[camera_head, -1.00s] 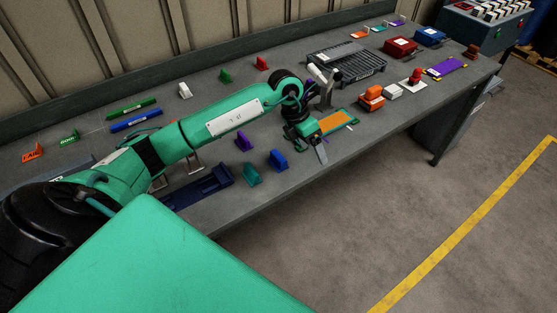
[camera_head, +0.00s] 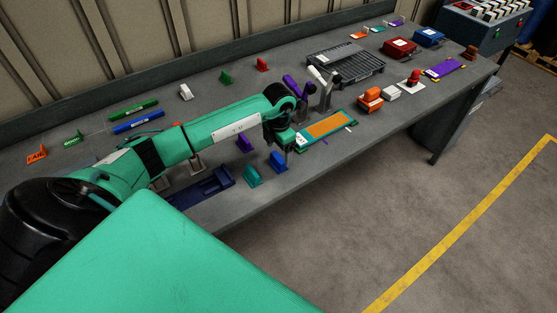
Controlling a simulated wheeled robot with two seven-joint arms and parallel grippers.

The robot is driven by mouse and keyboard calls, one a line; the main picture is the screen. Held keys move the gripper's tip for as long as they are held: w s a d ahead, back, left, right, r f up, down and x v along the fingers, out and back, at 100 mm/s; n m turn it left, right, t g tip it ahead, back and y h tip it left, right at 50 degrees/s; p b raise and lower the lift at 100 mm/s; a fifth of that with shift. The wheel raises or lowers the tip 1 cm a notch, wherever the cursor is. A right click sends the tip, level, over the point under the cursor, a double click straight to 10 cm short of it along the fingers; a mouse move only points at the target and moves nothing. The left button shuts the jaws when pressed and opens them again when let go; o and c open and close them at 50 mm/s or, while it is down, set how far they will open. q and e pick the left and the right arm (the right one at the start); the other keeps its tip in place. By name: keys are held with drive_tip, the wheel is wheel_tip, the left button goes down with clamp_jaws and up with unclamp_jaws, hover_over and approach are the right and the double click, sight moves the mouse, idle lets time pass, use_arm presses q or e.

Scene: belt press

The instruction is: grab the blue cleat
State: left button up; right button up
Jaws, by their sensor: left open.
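The blue cleat (camera_head: 277,163) stands on the grey bench near its front edge, just right of a teal cleat (camera_head: 251,176). My left arm reaches in from the left. Its wrist hangs just above and behind the blue cleat. My left gripper (camera_head: 284,149) points down close to the cleat's top and is open. The fingers are small and partly hidden by the wrist, so I cannot tell whether they touch it. My right gripper is out of view.
A purple cleat (camera_head: 244,142) and a dark blue tray-like fixture (camera_head: 205,187) lie to the left. A green board with an orange panel (camera_head: 328,125) lies just right. Red (camera_head: 262,64), green (camera_head: 225,77) and white (camera_head: 185,92) cleats stand at the back.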

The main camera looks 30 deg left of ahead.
sight(279, 158)
use_arm(q)
wheel_tip(279, 158, down, 4)
drive_tip(key=shift+f+p, duration=0.1)
drive_tip(key=shift+p, duration=1)
drive_tip(key=shift+f, duration=0.35)
drive_tip(key=c, duration=1.1)
